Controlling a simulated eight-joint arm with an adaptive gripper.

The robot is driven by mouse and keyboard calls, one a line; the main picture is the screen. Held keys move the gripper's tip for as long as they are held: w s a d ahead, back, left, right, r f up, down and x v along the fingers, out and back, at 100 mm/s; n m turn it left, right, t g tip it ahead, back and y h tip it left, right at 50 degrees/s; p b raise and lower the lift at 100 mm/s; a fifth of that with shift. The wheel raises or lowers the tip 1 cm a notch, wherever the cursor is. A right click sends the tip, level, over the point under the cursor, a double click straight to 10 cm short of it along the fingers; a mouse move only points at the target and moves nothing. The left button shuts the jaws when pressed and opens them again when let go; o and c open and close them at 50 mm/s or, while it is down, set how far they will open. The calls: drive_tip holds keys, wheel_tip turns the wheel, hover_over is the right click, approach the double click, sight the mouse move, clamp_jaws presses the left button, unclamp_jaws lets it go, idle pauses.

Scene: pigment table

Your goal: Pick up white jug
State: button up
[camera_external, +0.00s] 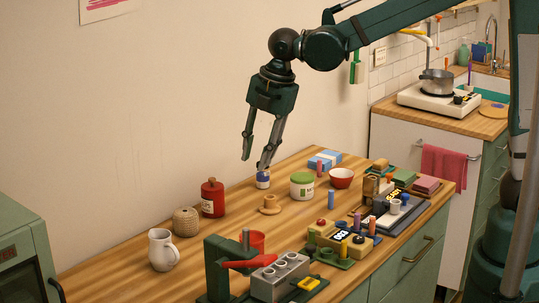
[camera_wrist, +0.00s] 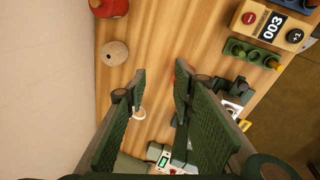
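The white jug (camera_external: 162,250) stands upright at the near left of the table, its handle on the right side. In the wrist view a small pale part of what looks like the jug (camera_wrist: 139,114) shows beside the left finger, which hides the rest. My gripper (camera_external: 254,163) is open and empty, pointing down above the back of the table, well apart from the jug. In the wrist view its two fingers (camera_wrist: 160,76) are spread with bare wood between them.
A twine ball (camera_external: 186,222) and a red bottle (camera_external: 213,198) stand behind the jug. A green press with a red lever (camera_external: 240,263) stands to its right. A small blue-and-white jar (camera_external: 263,180) is below my gripper. The wall runs along the left.

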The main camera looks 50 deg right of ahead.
drive_tip(key=w+a+f+n+g+p, duration=0.1)
drive_tip(key=w+a+f+n, duration=0.15)
drive_tip(key=a, duration=0.45)
drive_tip(key=w+a+f+n+p, duration=0.2)
drive_tip(key=a+f+n, duration=0.15)
drive_tip(key=a, duration=0.25)
drive_tip(key=n+g+p, duration=0.1)
drive_tip(key=n+p, duration=0.1)
drive_tip(key=n, duration=0.5)
hover_over(176, 253)
drive_tip(key=d, duration=0.2)
wheel_tip(176, 253, down, 7)
drive_tip(key=shift+w+a+f+n+g+h, duration=0.35)
drive_tip(key=shift+a+f+h, duration=0.15)
drive_tip(key=shift+a, duration=0.2)
drive_tip(key=shift+f, duration=1.3)
drive_tip(key=shift+f, duration=2.6)
clamp_jaws()
